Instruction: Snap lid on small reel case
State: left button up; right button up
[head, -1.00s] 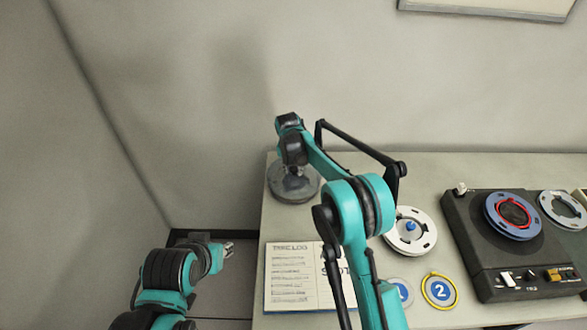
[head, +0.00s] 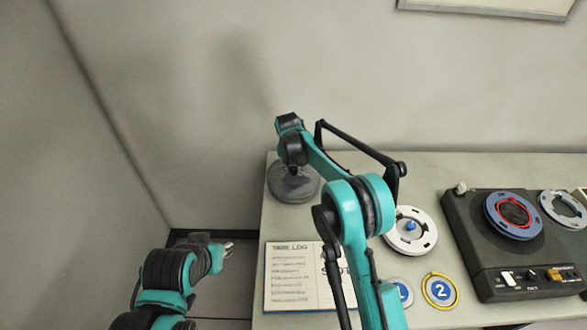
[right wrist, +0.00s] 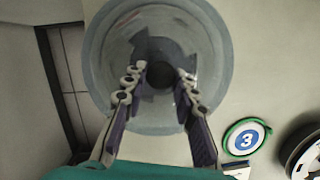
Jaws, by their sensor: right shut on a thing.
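A round, see-through grey lid (right wrist: 100,65) fills the top middle of the right wrist view, with a dark centre knob (right wrist: 162,75). In the head view the grey round case with its lid (head: 286,190) is at the back left of the table. My right gripper (head: 293,160) points down over its middle; in the right wrist view its fingers (right wrist: 163,80) are shut on the knob. I cannot tell whether the lid is fully seated, as the rim join is too small to see. My left gripper (head: 229,247) is low, left of the table, its jaw state unclear.
A tape log book (head: 290,285) lies at the table's front left. A white reel (head: 425,240), a blue number 2 disc (head: 440,290) and a dark tape machine (head: 500,270) are to the right. A green-rimmed number 3 disc (right wrist: 247,141) shows in the right wrist view.

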aim_at(293, 171)
jog(key=shift+f+b, duration=1)
jog(key=shift+f, duration=0.6)
dwell(0.3)
jog(key=o, duration=1.1)
jog(key=shift+c, duration=1.1)
jog(key=shift+r+p, duration=2.1)
jog(key=shift+r, duration=1.4)
